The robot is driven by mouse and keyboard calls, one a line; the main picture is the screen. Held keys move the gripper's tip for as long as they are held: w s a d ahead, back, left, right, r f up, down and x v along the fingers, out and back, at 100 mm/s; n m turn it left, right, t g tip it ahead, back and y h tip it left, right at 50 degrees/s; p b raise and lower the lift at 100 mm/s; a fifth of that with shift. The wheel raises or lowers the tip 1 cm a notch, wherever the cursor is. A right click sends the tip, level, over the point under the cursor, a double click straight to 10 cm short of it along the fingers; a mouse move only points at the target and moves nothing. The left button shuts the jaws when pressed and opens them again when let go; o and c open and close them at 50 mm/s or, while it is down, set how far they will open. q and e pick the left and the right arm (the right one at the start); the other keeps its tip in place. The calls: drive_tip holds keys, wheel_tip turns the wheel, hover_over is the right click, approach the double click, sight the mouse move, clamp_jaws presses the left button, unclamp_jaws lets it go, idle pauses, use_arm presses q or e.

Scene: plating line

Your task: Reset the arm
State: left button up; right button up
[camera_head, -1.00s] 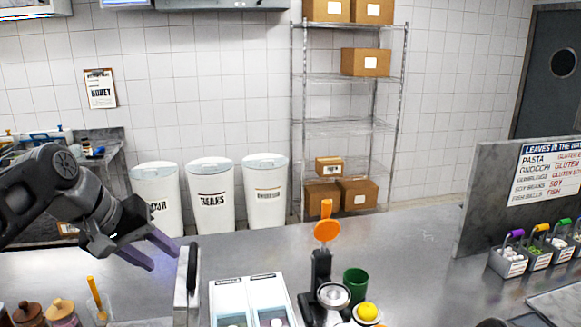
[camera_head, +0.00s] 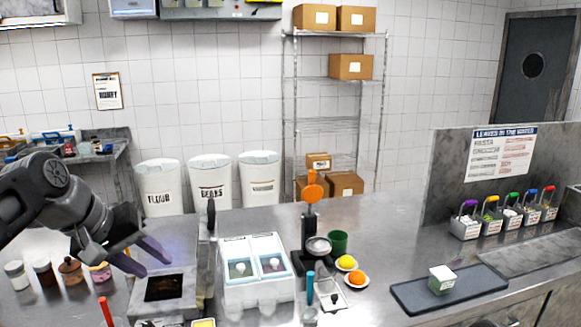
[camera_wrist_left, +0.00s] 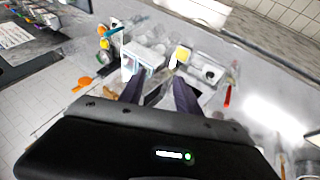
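My left gripper (camera_head: 155,262) is at the left of the head view, above the steel counter (camera_head: 375,225). Its two dark purple fingers are apart with nothing between them. It hangs over a grey unit with a dark square top (camera_head: 164,287); I cannot tell the exact height between them. In the left wrist view the same two fingers (camera_wrist_left: 158,96) are spread and empty. My right gripper is not seen in either view.
A white two-lid container (camera_head: 254,268) stands right of the gripper, then a black press with an orange handle (camera_head: 312,225). Several jars (camera_head: 70,272) stand to the left. Counter behind the tray is clear.

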use_arm(q)
drive_tip(key=w+d+f+g, duration=0.1)
drive_tip(key=w+d+f, duration=0.1)
drive_tip(key=f, duration=0.7)
drive_tip(key=w+d+f, duration=0.3)
drive_tip(key=f, duration=0.7)
drive_tip(key=s+d+f+g+b, duration=0.1)
drive_tip(key=s+d+f, duration=0.15)
drive_tip(key=f, duration=0.65)
drive_tip(key=s+d+f+g+b, duration=0.1)
drive_tip(key=d+f, duration=0.2)
drive_tip(key=f, duration=0.6)
drive_tip(key=s+d+f+m+g, duration=0.1)
drive_tip(key=s+d+f, duration=0.1)
drive_tip(key=s+f, duration=0.5)
drive_tip(key=s+d+f, duration=0.3)
drive_tip(key=s+f, duration=0.2)
drive_tip(key=f, duration=0.3)
drive_tip(key=s+d+f, duration=0.1)
drive_tip(key=s+f, duration=0.2)
drive_tip(key=s, duration=0.4)
drive_tip(key=s+d+f+m+g, duration=0.1)
drive_tip(key=s+f, duration=0.3)
drive_tip(key=s, duration=0.3)
drive_tip(key=shift+d+b, duration=0.2)
drive_tip(key=shift+b, duration=0.2)
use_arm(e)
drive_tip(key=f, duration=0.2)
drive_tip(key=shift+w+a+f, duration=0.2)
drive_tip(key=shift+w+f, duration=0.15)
